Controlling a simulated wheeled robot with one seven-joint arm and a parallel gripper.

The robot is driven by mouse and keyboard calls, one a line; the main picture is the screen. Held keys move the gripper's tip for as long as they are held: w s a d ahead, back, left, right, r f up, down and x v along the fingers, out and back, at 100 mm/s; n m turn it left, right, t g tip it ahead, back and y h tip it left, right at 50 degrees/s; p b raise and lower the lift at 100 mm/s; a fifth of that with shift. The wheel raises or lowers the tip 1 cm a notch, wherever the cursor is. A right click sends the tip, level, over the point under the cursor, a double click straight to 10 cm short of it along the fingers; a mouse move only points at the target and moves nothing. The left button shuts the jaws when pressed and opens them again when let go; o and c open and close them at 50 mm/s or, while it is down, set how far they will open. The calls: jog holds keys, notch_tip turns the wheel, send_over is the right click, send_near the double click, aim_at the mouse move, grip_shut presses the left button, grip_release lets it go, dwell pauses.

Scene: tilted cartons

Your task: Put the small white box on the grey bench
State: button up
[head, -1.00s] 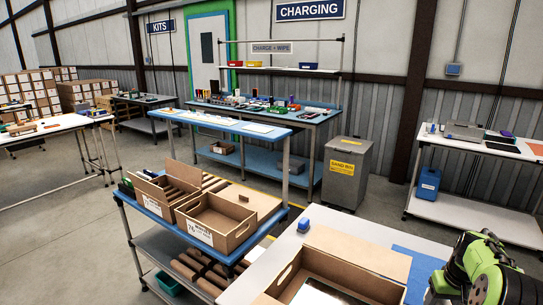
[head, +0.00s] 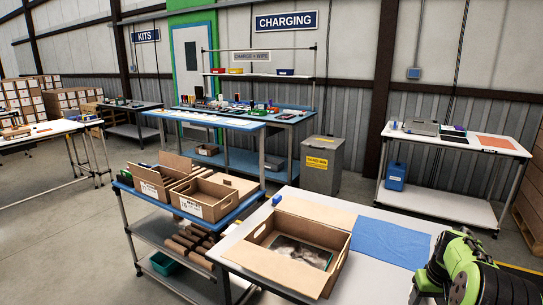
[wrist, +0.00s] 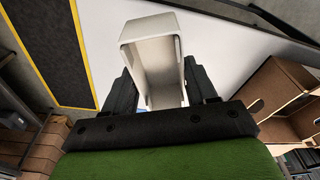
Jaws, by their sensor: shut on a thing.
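The small white box (wrist: 152,58) is between the two dark fingers of my gripper (wrist: 160,88) in the wrist view. It is held tilted, with an open hollow side toward the camera. The gripper is shut on it. In the head view the gripper and white box are hidden; only part of my green and black arm shows at the lower right. A pale grey-topped bench (head: 234,252) stands in front of me. I cannot tell for sure whether it is the task's grey bench.
The near bench bears an open brown carton (head: 262,262), a blue cloth (head: 392,241) and a small blue object (head: 276,200). A blue-topped cart (head: 126,183) with cartons stands to its left. A grey bin (head: 322,163) and a white-topped table (head: 455,140) stand behind.

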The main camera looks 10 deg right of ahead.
jog(key=w+a+f+n+p, duration=0.1)
jog(key=w+a+f, duration=0.1)
jog(key=a, duration=0.6)
jog(key=w+a+f+n, duration=0.1)
jog(key=w+a+f, duration=0.1)
jog(key=a, duration=0.6)
jog(key=w+a+f+p, duration=0.1)
jog(key=w+a+f, duration=0.1)
jog(key=a, duration=0.5)
jog(key=s+a+f+n, duration=0.2)
jog(key=s+a, duration=0.1)
jog(key=a, duration=0.7)
jog(key=s+a+f, duration=0.1)
jog(key=s+f, duration=0.2)
jog(key=f, duration=0.1)
jog(key=shift+s+f+y, duration=0.3)
jog(key=shift+s, duration=0.1)
